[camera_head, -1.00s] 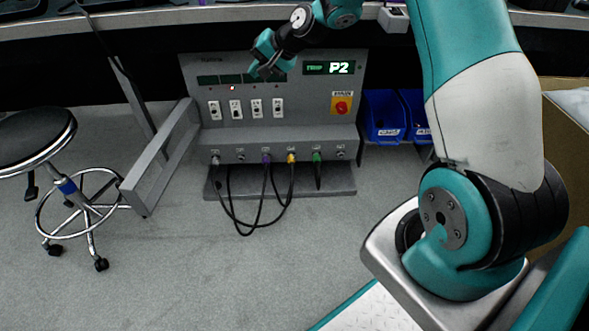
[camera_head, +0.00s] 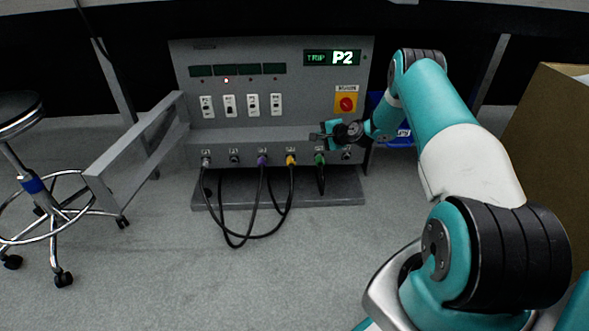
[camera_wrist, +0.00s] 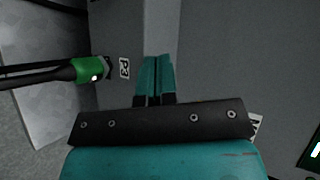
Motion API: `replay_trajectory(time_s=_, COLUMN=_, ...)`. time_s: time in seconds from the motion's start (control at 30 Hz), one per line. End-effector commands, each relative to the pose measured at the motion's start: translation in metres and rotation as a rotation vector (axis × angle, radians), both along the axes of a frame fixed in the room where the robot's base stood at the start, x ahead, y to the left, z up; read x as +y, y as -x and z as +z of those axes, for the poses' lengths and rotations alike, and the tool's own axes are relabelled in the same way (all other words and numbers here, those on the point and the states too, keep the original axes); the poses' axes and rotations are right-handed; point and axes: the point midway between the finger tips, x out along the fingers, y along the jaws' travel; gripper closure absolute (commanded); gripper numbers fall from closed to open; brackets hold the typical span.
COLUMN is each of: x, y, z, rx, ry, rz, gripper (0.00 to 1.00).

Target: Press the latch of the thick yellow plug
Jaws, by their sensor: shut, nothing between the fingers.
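The yellow plug (camera_head: 291,160) sits in a socket of the lower row on the grey panel in the head view, with a black cable hanging from it. Its latch is too small to make out. My gripper (camera_head: 316,136) is just above the green plug (camera_head: 319,159), to the right of the yellow plug and a little higher. In the wrist view my gripper (camera_wrist: 155,72) has its two teal fingers together, with nothing between them. The green plug (camera_wrist: 88,70) shows at the left there, apart from the fingers, next to a "P3" label. The yellow plug is not in the wrist view.
A purple plug (camera_head: 262,160) and a grey plug (camera_head: 206,161) are left of the yellow one. A grey side rail (camera_head: 130,150) juts out at left, near a stool (camera_head: 40,190).

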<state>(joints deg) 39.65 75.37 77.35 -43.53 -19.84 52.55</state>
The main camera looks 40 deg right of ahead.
Motion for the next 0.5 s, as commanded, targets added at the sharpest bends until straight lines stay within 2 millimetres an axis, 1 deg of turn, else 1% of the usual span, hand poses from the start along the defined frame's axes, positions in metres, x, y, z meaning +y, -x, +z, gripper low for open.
replay_trajectory(time_s=0.03, x=-0.0044, y=0.0016, z=-0.0100, rx=-0.003, ry=-0.006, rz=-0.013, gripper=1.00)
replay_trajectory(time_s=0.1, x=-0.0075, y=0.0025, z=-0.0135, rx=-0.007, ry=-0.012, rz=-0.023, gripper=1.00)
replay_trajectory(time_s=0.5, x=-0.0081, y=0.0027, z=-0.0148, rx=-0.009, ry=-0.014, rz=-0.027, gripper=1.00)
